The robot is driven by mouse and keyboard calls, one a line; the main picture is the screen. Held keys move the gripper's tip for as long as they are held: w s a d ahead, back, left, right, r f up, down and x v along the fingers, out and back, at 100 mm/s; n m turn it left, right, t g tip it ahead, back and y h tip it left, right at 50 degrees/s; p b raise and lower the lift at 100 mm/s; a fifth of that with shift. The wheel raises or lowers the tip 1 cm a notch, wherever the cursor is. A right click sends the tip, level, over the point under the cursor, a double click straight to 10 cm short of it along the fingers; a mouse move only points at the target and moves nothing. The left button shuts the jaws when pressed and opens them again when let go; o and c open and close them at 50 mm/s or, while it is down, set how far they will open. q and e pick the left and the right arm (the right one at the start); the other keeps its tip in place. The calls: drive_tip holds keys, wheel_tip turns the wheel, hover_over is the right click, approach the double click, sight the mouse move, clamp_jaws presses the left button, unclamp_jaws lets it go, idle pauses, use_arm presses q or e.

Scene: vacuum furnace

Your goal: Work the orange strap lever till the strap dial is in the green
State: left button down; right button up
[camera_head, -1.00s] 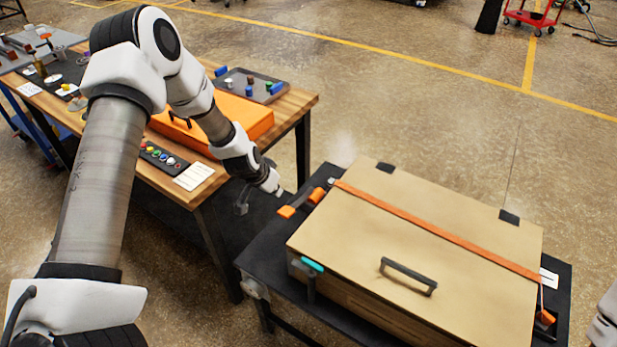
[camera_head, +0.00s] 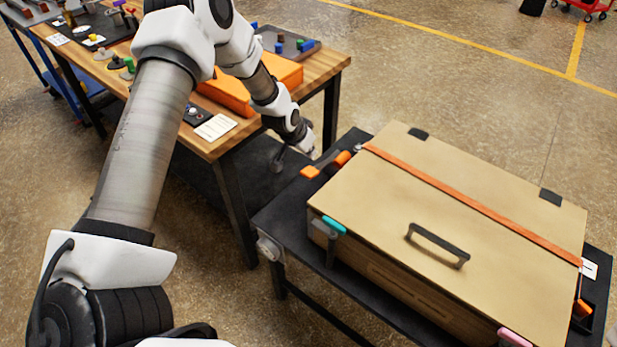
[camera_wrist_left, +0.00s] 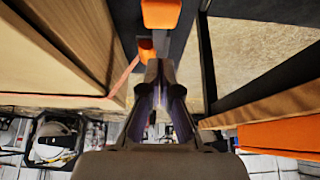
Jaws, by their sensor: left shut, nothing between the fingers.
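A tan case (camera_head: 490,185) with an orange strap (camera_head: 455,195) across its lid lies on a black cart. At the strap's left end is the orange strap lever (camera_head: 310,172), with another orange part (camera_head: 342,158) beside it. Two orange pieces also show in the left wrist view, a nearer one (camera_wrist_left: 161,12) and one just beyond my fingers (camera_wrist_left: 146,48). My left gripper (camera_head: 311,152) is shut and empty, just behind the lever; whether it touches is unclear. Its fingers (camera_wrist_left: 155,70) show in the wrist view. I cannot make out the strap dial. My right gripper is not in view.
The cart's black top (camera_head: 280,215) borders the case. A wooden table (camera_head: 225,145) with an orange case (camera_head: 285,75) stands close on the left, under my left arm. A teal latch (camera_head: 333,225) and a black handle (camera_head: 437,245) are on the tan case.

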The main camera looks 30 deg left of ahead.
sight(312, 169)
use_arm(q)
drive_tip(key=shift+b+x, duration=0.85)
drive_tip(key=shift+x, duration=0.25)
drive_tip(key=shift+s+f, duration=0.35)
drive_tip(key=shift+s+a+f+b, duration=0.1)
drive_tip(key=shift+s+f+b, duration=0.1)
drive_tip(key=shift+f, duration=0.4)
drive_tip(key=shift+s+f+b, duration=0.1)
drive_tip(key=shift+s+f, duration=0.1)
drive_tip(key=shift+f, duration=0.45)
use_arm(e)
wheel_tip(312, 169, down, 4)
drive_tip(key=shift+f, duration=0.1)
